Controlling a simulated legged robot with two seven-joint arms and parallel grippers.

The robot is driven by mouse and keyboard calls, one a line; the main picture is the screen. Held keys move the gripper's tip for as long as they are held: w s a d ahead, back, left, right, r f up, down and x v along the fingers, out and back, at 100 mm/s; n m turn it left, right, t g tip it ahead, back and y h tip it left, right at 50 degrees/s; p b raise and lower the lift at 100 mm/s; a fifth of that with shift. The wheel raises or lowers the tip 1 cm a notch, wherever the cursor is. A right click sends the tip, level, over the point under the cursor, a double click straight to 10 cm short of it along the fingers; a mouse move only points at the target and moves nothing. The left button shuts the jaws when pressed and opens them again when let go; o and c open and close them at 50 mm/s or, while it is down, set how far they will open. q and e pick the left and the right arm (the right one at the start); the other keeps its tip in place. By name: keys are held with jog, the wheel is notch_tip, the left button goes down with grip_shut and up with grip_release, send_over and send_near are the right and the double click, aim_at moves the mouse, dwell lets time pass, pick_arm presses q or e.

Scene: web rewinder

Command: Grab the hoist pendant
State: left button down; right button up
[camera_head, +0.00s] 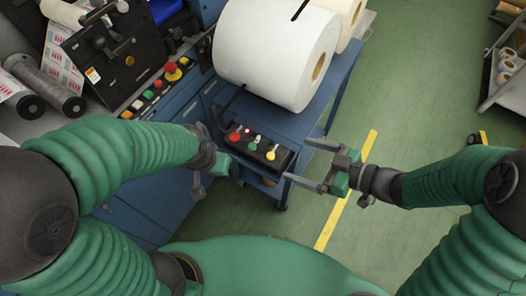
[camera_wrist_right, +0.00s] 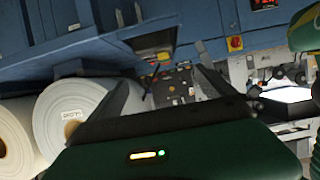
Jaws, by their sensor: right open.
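The hoist pendant (camera_head: 262,153) is a black box with red, white and yellow buttons on its top. It sits at the right front of the blue machine, below the big white roll, with a dark cable at its upper left. My right gripper (camera_head: 298,161) is open and empty, just right of the pendant, its two fingers pointing at it. No contact shows. In the right wrist view, buttons show between the fingers, but I cannot tell whether they are the pendant's. My left gripper (camera_head: 208,172) is left of the pendant, seen from above; its jaw opening is unclear.
The white roll (camera_head: 275,52) stands above the pendant on the blue cart. A control panel (camera_head: 160,88) with coloured buttons lies to the left. Green floor with a yellow line (camera_head: 345,195) is free at the right. A shelf cart (camera_head: 505,85) stands far right.

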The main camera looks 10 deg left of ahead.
aim_at(262, 147)
jog(key=b+x, duration=0.1)
jog(key=x, duration=0.4)
jog(key=b+x, duration=0.1)
jog(key=x, duration=0.4)
jog(key=f+b+x, duration=0.1)
jog(key=x, duration=0.4)
jog(key=shift+w+d+b, duration=0.15)
jog(key=shift+d+b, duration=0.15)
jog(key=shift+b, duration=0.05)
jog(key=shift+c, duration=0.2)
jog(key=shift+r, duration=0.15)
grip_shut()
